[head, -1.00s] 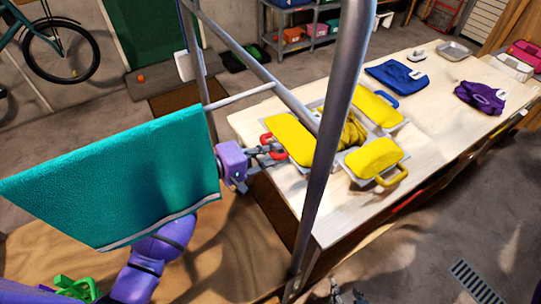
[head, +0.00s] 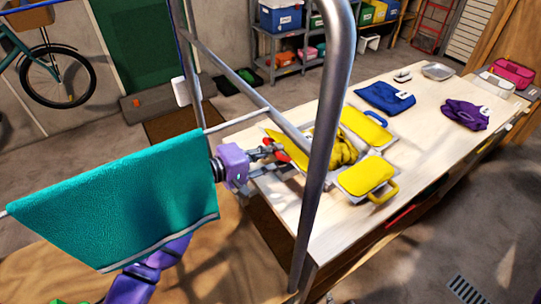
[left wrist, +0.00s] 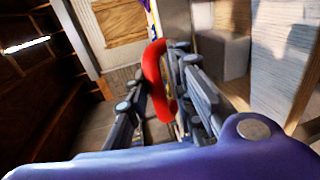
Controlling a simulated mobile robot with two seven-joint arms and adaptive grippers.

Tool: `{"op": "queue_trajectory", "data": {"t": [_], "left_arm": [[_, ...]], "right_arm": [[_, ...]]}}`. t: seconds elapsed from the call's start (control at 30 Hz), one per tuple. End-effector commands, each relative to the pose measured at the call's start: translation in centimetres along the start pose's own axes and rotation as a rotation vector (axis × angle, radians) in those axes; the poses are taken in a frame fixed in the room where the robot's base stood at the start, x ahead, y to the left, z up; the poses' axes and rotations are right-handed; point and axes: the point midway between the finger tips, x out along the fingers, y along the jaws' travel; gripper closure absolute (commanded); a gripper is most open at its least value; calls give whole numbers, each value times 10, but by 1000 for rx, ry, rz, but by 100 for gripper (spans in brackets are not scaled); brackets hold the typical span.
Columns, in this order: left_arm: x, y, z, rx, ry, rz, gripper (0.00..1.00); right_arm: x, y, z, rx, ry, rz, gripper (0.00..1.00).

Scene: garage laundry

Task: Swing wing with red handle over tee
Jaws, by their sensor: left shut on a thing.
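The wing with the red handle (head: 272,133) is yellow and stands tilted up from the folding board, mostly edge-on in the head view. My left gripper (head: 270,151) is shut on its red handle (head: 282,154), which also shows between the fingers in the left wrist view (left wrist: 154,80). The crumpled yellow tee (head: 344,151) lies in the middle of the board, partly hidden by a metal post. The wing with the blue handle (head: 366,126) and the wing with the yellow handle (head: 364,175) lie flat beside it.
A metal rail frame (head: 318,165) with a hanging teal towel (head: 120,200) stands in front of the wooden table (head: 425,125).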

Motion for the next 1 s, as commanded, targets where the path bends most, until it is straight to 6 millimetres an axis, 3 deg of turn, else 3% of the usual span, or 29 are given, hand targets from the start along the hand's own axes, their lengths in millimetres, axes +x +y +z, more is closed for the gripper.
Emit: {"op": "queue_trajectory", "data": {"t": [0.2,0.23,0.3,0.7,0.87,1.0], "left_arm": [[3,3,1,-4,0,8,100],[3,3,1,-5,0,8,77],[3,2,1,-4,0,7,68],[-4,-1,0,-3,0,0,67],[-29,-1,0,-2,1,-1,67],[-60,-1,1,-1,0,-2,67]], "right_arm": [[0,2,0,1,1,3,60],[0,2,0,1,1,3,60],[0,1,0,2,0,3,60],[0,-1,-2,4,4,-1,60],[0,-1,-1,2,3,0,60],[0,0,-1,2,2,0,60]]}}
